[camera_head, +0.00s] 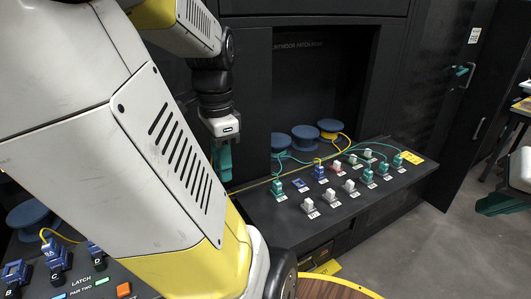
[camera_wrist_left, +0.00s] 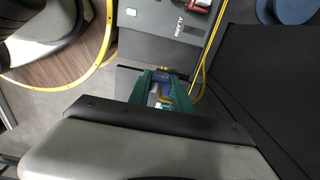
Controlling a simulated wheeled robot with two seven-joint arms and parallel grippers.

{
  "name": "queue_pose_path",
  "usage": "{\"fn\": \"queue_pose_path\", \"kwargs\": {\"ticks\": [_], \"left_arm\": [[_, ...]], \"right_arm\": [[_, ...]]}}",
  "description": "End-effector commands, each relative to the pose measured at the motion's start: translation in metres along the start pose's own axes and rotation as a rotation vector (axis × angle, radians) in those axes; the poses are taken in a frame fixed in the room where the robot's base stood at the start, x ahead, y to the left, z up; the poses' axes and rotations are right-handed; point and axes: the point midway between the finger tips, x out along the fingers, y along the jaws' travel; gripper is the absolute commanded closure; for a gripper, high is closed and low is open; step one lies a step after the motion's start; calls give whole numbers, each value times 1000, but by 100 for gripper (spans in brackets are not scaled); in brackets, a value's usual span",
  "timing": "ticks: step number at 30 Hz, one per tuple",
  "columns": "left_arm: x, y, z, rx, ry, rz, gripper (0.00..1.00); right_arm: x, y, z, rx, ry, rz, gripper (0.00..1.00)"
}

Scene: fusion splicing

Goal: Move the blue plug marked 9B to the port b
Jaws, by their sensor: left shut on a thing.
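My left gripper (camera_head: 222,165) hangs in front of the dark cabinet, left of the plug panel; its fingertips are partly hidden behind my own forearm. In the left wrist view its green fingers (camera_wrist_left: 166,78) are shut on a small blue plug (camera_wrist_left: 168,72) with a bit of yellow beside it; no marking is readable on it. Port B (camera_head: 13,274) is a blue socket at the lower left of the head view, marked B. Beside it, port C holds a blue plug (camera_head: 54,253) with a yellow cord. My right gripper (camera_head: 502,204) is at the right edge, partly cut off.
A sloped black panel (camera_head: 255,217) carries several white, green, blue and red plugs. Blue spools (camera_head: 305,138) stand behind it. An orange button (camera_head: 124,290) is on the left panel. A round wooden table (camera_head: 325,287) is at the bottom. Yellow cords run nearby.

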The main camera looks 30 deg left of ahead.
Motion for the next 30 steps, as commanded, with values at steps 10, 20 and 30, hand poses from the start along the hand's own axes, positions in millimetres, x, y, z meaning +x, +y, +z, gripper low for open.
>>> {"fn": "queue_pose_path", "kwargs": {"ticks": [10,20,30], "left_arm": [[0,-6,49,-3,1,-2,100],[0,-10,95,-3,2,-1,100],[0,-16,142,-3,1,-1,100]], "right_arm": [[0,0,0,0,0,0,100],[0,0,0,0,0,0,100],[0,0,0,0,0,0,100]]}}
